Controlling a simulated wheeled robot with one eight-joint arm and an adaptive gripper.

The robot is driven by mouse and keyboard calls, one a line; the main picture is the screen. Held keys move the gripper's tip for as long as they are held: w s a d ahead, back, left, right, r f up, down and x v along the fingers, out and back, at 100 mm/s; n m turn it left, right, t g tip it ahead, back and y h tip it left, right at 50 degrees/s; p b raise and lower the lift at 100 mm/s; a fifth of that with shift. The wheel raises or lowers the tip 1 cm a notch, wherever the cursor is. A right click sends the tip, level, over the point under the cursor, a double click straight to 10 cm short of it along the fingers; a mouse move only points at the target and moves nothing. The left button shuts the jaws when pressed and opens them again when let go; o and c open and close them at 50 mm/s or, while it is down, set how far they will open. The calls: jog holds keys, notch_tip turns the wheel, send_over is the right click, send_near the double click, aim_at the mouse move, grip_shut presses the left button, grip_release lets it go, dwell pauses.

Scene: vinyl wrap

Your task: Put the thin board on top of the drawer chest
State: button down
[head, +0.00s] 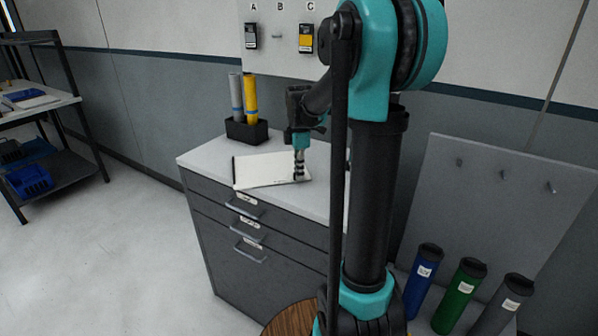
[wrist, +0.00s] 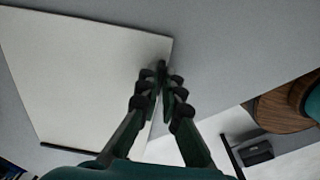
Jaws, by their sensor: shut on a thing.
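The thin white board (head: 268,170) is over the light top of the drawer chest (head: 197,157), close to its front edge; I cannot tell whether it touches the top. Its left edge has a dark strip. My gripper (head: 299,178) points down and is shut on the board's right side. In the wrist view the board (wrist: 75,75) fills the left, with the fingertips (wrist: 163,76) pinching its edge. The grey chest top (wrist: 235,50) shows beyond the board. Part of the chest is hidden behind my arm.
A black holder (head: 247,132) with grey and yellow rolls stands at the back left of the chest top. Blue (head: 423,277), green (head: 462,296) and grey (head: 501,309) tubes stand at the right. A round wooden top (head: 292,319) is in front. A shelf rack (head: 62,100) stands far left.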

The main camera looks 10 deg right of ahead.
jog(key=c, duration=1.7)
grip_release()
notch_tip(320, 180, up, 12)
jog(key=shift+r, duration=0.1)
